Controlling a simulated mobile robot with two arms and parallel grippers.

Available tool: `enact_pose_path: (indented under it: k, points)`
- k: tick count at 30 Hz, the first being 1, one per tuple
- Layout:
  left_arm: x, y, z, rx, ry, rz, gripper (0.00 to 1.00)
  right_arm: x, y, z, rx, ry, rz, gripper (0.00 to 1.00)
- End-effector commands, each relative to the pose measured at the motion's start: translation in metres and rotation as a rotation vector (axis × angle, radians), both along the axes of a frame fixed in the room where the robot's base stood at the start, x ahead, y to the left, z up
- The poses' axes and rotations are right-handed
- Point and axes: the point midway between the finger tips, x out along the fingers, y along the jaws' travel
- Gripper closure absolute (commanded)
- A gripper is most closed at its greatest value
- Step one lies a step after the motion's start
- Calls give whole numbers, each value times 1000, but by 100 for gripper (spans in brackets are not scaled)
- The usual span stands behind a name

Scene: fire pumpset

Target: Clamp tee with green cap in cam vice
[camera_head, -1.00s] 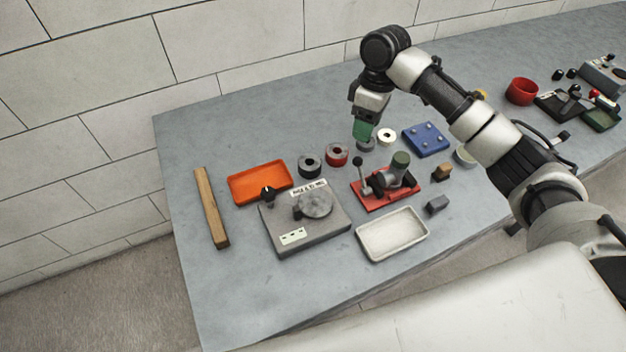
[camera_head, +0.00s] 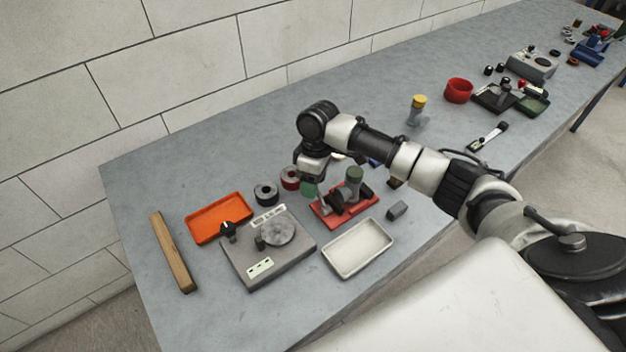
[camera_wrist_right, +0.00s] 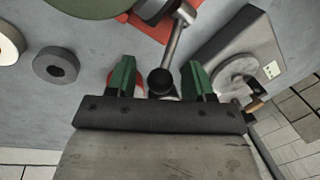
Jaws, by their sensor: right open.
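The red cam vice (camera_head: 360,211) stands on the bench, and the grey tee with green cap (camera_head: 354,175) sits in it with the cap upward. My right gripper (camera_head: 309,190) is low at the vice's left side. In the right wrist view its two green fingers are apart, with the black ball knob (camera_wrist_right: 161,81) of the vice's lever (camera_wrist_right: 178,40) between them. I cannot tell whether a finger touches the knob. The green cap (camera_wrist_right: 88,6) fills part of the top edge there. My left gripper is out of view.
A grey fixture plate (camera_head: 250,262), an orange tray (camera_head: 205,228) and a wooden bar (camera_head: 172,252) lie to the left. A white tray (camera_head: 345,262) lies in front. Black (camera_head: 266,193) and red (camera_head: 290,178) rings stand close beside my gripper. A yellow-capped part (camera_head: 417,110) stands farther right.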

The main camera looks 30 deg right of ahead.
Motion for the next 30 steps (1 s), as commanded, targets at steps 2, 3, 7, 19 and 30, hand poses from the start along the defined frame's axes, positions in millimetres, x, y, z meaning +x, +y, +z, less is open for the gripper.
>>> enact_pose_path:
  k: [2, 3, 7, 19, 30]
  points:
    - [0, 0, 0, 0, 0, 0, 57, 0, 0, 0, 0, 0, 0, 48]
    - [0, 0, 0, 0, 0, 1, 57, 0, 0, 0, 0, 0, 0, 48]
    - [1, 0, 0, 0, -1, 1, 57, 0, 0, 0, 0, 0, 0, 54]
    - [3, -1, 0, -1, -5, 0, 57, 0, 0, 0, 0, 0, 0, 100]
    - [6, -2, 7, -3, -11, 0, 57, 7, 0, 5, 11, -64, 0, 100]
